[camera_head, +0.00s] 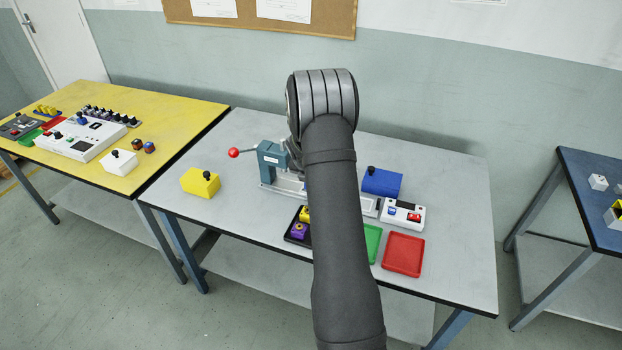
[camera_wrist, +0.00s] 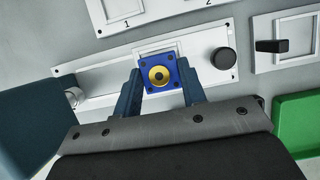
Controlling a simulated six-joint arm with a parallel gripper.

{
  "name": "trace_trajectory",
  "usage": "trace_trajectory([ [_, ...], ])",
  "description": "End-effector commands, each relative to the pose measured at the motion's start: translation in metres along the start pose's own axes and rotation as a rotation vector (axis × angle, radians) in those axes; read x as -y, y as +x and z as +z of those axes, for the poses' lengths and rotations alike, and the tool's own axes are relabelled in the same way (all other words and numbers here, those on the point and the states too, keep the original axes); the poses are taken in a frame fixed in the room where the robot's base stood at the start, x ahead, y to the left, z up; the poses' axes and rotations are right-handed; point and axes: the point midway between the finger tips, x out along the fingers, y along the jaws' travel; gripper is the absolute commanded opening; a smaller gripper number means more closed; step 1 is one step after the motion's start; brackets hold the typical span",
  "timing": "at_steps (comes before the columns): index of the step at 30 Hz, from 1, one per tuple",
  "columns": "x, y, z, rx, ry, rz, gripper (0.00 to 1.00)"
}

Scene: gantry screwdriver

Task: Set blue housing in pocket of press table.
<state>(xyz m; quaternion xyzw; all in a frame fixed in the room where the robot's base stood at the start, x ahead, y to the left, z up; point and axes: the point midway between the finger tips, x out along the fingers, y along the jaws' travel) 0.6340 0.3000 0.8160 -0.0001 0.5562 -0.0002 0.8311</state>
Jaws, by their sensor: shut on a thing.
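In the wrist view, my gripper (camera_wrist: 160,80) is shut on the blue housing (camera_wrist: 162,74), a small square block with a gold ring in its top face. One dark blue finger is on each side of it. The housing is over or at the light square-framed pocket (camera_wrist: 158,48) of the pale press table (camera_wrist: 108,78); the frame's far edge shows just beyond the housing. I cannot tell whether the housing touches the table. In the head view, my arm hides the gripper and housing; the teal press (camera_head: 270,163) with its red-ball lever stands beside my arm.
A black tray (camera_head: 289,238) holds a yellow and a purple housing. A green tray (camera_head: 373,243), red tray (camera_head: 403,255), blue box (camera_head: 382,182) and white button box (camera_head: 418,221) are right of my arm. A yellow box (camera_head: 200,182) stands left. In the wrist view, a black knob (camera_wrist: 222,60) is close right.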

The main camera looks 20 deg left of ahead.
Motion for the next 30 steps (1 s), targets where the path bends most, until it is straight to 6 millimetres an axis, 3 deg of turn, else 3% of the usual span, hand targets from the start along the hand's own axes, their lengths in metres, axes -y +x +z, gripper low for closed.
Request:
trace_trajectory([
  [24,-0.0001,0.0054,-0.0021,0.0,0.0,0.0,0.12],
  [25,-0.0001,0.0053,-0.002,0.0,0.0,0.0,0.4],
  [28,-0.0001,0.0053,-0.002,0.0,0.0,0.0,0.59],
  [30,-0.0001,0.0054,-0.0021,0.0,0.0,0.0,0.63],
])
